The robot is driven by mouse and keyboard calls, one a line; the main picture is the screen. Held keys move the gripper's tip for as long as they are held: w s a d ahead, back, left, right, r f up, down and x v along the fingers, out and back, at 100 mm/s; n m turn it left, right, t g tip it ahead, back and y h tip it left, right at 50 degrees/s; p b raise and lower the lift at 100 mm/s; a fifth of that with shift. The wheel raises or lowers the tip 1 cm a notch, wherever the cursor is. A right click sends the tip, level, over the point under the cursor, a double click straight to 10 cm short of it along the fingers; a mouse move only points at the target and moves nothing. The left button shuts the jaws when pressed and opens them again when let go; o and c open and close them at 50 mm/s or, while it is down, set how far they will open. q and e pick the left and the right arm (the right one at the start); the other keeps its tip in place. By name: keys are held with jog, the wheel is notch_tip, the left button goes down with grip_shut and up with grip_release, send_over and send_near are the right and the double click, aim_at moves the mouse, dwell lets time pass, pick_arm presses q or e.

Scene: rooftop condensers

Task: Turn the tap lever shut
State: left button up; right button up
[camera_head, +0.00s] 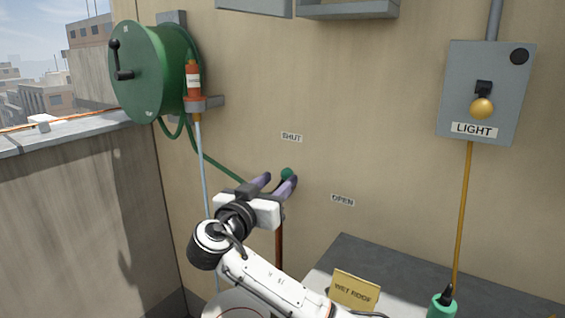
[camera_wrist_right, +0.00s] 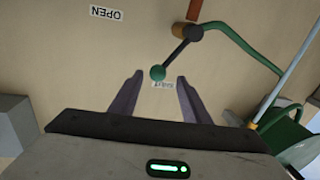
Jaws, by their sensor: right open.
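The tap lever is a dark bar (camera_wrist_right: 178,51) with a round green knob (camera_wrist_right: 158,73), running from a brass tap body (camera_wrist_right: 187,32) on the wall. The knob shows in the head view too (camera_head: 287,174), below and left of midway between the SHUT sign (camera_head: 291,137) and OPEN sign (camera_head: 342,200). My right gripper (camera_head: 279,181) is open, its purple fingers on either side of the knob; it also shows in the wrist view (camera_wrist_right: 160,79). I cannot tell whether a finger touches it. In the head view my gripper hides the tap body. My left gripper is out of view.
A grey light box (camera_head: 487,95) is on the right wall.

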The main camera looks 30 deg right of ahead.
jog(key=p+x, duration=0.1)
jog(key=x, duration=0.8)
jog(key=shift+s+d+r+p, duration=0.1)
jog(key=shift+d+p, duration=0.15)
jog(key=shift+p, duration=0.05)
grip_shut()
